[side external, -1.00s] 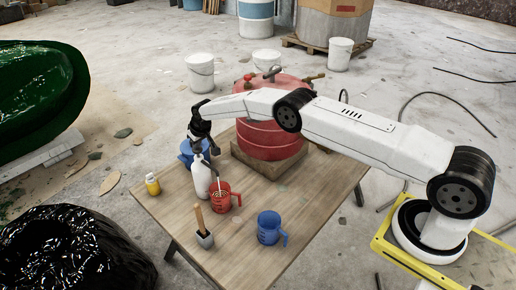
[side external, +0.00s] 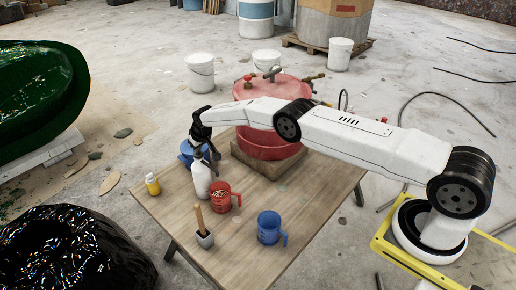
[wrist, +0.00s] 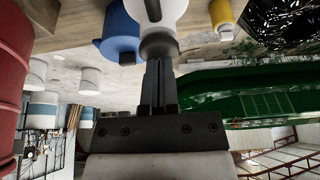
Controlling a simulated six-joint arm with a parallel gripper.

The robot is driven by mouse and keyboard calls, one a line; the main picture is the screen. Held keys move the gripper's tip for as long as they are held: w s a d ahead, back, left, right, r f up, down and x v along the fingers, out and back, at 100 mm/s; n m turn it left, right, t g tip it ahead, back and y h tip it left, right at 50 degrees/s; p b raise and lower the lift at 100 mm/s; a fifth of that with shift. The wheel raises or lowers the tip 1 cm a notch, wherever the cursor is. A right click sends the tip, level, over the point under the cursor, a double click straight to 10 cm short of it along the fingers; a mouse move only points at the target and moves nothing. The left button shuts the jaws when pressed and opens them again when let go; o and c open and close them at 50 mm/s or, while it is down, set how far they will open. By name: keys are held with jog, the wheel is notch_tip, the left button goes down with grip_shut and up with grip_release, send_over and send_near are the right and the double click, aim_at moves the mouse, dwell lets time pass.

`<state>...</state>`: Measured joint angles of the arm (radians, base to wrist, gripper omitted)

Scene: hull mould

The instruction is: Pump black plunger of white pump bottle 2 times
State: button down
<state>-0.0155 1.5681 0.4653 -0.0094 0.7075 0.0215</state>
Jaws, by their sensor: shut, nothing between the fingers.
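The white pump bottle (side external: 201,182) stands upright on the wooden table, beside the red jug (side external: 222,196). My gripper (side external: 205,150) is shut and empty, over the top of the bottle. The red jug holds some pale contents.
A blue container (side external: 187,151) stands behind the bottle, and a red drum (side external: 272,135) is behind right.

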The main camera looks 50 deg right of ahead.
jog(key=shift+r, duration=2.4)
jog(key=shift+f, duration=0.2)
jog(key=shift+f, duration=2.35)
jog(key=shift+r, duration=2.55)
jog(key=shift+r, duration=3)
jog(key=shift+s+r, duration=0.1)
jog(key=shift+r, duration=0.05)
